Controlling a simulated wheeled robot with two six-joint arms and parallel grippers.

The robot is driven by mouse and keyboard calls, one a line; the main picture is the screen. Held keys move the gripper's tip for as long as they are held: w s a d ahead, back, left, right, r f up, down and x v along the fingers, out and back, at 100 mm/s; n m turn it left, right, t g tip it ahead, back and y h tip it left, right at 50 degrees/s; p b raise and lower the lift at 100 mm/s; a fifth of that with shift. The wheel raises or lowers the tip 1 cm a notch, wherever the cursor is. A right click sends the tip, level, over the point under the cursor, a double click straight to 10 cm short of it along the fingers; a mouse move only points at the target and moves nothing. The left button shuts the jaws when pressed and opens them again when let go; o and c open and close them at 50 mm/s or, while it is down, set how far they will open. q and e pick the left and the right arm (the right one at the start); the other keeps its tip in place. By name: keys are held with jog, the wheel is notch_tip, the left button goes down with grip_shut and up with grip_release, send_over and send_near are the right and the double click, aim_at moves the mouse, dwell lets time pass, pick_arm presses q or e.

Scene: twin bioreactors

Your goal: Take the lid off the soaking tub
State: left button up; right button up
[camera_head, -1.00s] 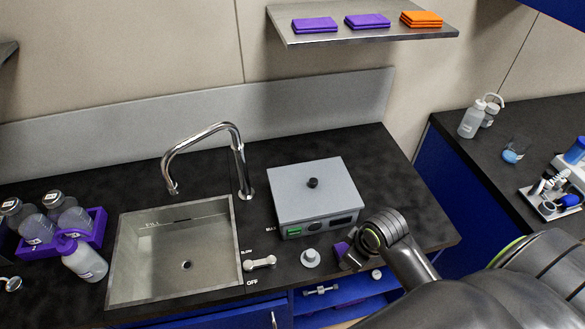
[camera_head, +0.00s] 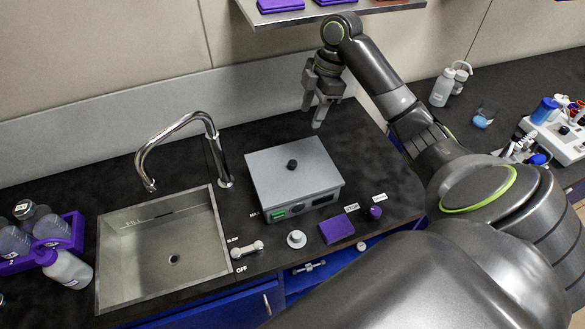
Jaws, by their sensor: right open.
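The soaking tub (camera_head: 310,203) is a grey box on the dark counter, right of the sink. Its flat grey lid (camera_head: 275,170) is on it, with a black round knob (camera_head: 291,165) in the middle. My right gripper (camera_head: 313,117) is open and empty, pointing down above the counter behind the tub, up and to the right of the knob in the picture. It is apart from the lid. My left gripper is not in view.
A sink (camera_head: 165,245) with a tall chrome faucet (camera_head: 185,120) is left of the tub. A purple block (camera_head: 337,229) and a purple knob (camera_head: 375,212) are in front. A shelf (camera_head: 330,12) hangs above my right gripper. Bottles in a purple rack (camera_head: 45,258) stand far left.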

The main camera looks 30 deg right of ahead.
jog(key=b, duration=0.9)
send_over(293, 162)
jog(key=d, duration=0.1)
jog(key=f, duration=1.2)
jog(key=shift+s+d+f, duration=0.15)
jog(key=shift+s, duration=0.2)
jog(key=shift+x, duration=2.3)
jog(key=shift+w+d, duration=0.1)
jog(key=shift+d, duration=0.05)
jog(key=shift+c, duration=0.5)
grip_shut()
